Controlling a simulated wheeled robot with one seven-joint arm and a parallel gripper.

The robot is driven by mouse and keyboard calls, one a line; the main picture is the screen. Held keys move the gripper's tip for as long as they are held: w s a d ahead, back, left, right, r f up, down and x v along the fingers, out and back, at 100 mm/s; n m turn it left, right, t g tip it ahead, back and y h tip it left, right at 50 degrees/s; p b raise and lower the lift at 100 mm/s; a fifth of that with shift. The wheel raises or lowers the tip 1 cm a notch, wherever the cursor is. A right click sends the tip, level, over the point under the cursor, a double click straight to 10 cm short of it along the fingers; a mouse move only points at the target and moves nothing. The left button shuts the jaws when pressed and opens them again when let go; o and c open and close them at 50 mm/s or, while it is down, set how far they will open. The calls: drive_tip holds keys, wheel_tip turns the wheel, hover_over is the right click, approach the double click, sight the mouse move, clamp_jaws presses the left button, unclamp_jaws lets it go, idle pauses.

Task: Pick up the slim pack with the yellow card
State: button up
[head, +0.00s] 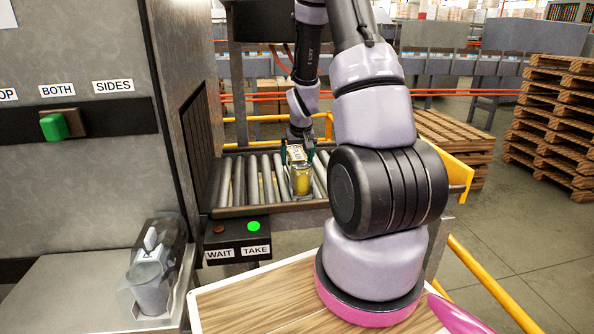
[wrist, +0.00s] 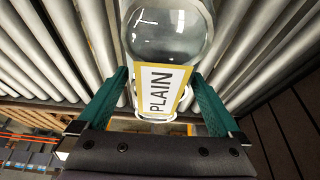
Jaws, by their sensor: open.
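A clear pack (head: 301,184) with yellow showing in it stands on the rollers in the head view. In the wrist view the clear pack (wrist: 165,32) carries a card (wrist: 160,88) with a yellow border and the word PLAIN. My gripper (head: 297,152) is at the pack, with its green fingers spread. In the wrist view my gripper (wrist: 158,78) has one finger on each side of the card. Whether the fingers touch the pack is hard to tell. Part of the pack is hidden by the gripper.
A box (head: 238,243) marked WAIT and TAKE has a lit green light. Another clear pack (head: 150,285) with a grey cup stands lower left. A wooden top (head: 250,300) is in front.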

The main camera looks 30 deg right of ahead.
drive_tip(key=shift+x, duration=1.2)
drive_tip(key=c, duration=1.4)
clamp_jaws()
drive_tip(key=shift+r, duration=0.2)
